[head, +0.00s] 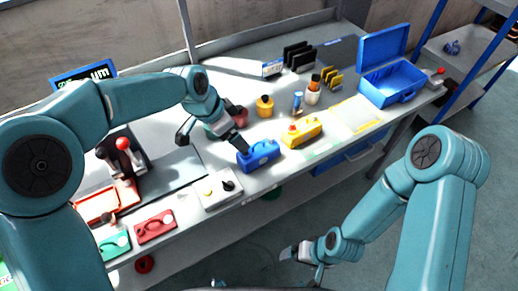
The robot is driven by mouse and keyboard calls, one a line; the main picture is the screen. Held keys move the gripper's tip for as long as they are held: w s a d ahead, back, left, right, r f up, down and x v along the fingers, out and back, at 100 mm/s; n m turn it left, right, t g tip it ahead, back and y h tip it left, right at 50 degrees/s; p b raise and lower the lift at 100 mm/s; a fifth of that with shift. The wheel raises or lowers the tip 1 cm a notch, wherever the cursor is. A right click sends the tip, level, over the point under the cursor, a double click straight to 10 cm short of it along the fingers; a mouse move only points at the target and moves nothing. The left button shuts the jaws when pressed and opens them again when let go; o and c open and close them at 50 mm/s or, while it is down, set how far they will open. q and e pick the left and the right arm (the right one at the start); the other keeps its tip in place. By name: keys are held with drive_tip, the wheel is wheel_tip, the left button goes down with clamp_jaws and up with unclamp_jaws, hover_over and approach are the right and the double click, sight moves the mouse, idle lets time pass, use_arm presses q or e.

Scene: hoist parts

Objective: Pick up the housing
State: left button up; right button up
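A blue block-like part with a raised top, which I take to be the housing (259,155), sits on the bench near its front edge. A similar yellow part (301,130) with an orange knob stands to its right; the frame does not settle which is meant. My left gripper (212,142) is open over the bench, with its dark fingers spread wide. Its right finger comes close to the blue part's left end; whether they touch I cannot tell. My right gripper (300,252) hangs low in front of the bench, away from the parts; its fingers are too small to judge.
A white control box (217,188) lies just left of the blue part. Red and green rounded parts sit behind my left gripper. An orange jar (265,106), a tool cup (313,93) and an open blue case (391,80) stand farther back. A shelf rack is at right.

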use_arm(q)
hover_over(252, 152)
drive_tip(key=s+a, duration=0.1)
drive_tip(key=a, duration=0.1)
wheel_tip(252, 152, down, 8)
drive_tip(key=shift+s+a+r+p, duration=0.15)
drive_tip(key=shift+r+p, duration=0.1)
drive_tip(key=shift+p, duration=0.15)
drive_tip(key=shift+x, duration=0.85)
drive_tip(key=p+x, duration=0.1)
drive_tip(key=x, duration=0.3)
drive_tip(key=shift+f+p, duration=0.1)
drive_tip(key=shift+p, duration=0.2)
drive_tip(key=shift+d+f, duration=0.25)
drive_tip(key=shift+f, duration=0.05)
drive_tip(key=shift+c, duration=0.3)
drive_tip(key=c, duration=1.4)
